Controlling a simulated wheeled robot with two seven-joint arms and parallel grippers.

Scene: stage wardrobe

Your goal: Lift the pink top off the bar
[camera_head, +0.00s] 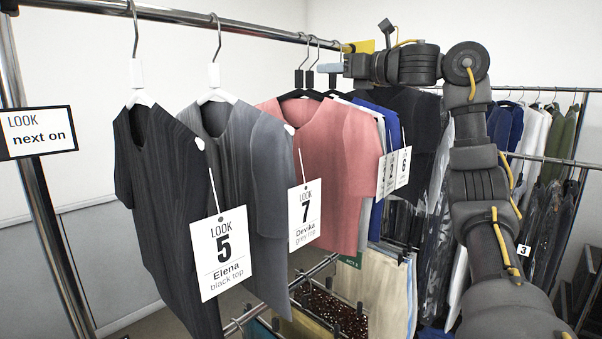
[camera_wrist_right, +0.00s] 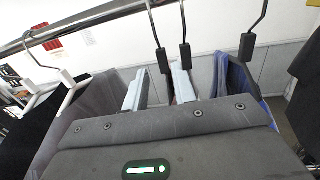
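The pink top (camera_head: 318,145) hangs from the bar (camera_head: 240,32) on a black hanger (camera_head: 299,78), just right of the grey top (camera_head: 222,125). My right gripper (camera_head: 328,68) is under the bar, close to the right of the black hangers. In the right wrist view its two pale fingers stand apart, and the right gripper (camera_wrist_right: 160,88) is open. A black hanger neck (camera_wrist_right: 162,60) shows between or just beyond the fingers; contact cannot be told. Only a thin reddish strip shows between the fingers there. My left gripper is not in view.
A black top (camera_head: 155,190) hangs at the left with a "Look 5" card (camera_head: 223,250). A "Look 7" card (camera_head: 304,213) hangs in front of the pink top. Blue and dark garments hang close on the right. Trousers (camera_head: 375,290) hang lower. A second rack (camera_head: 545,89) stands behind right.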

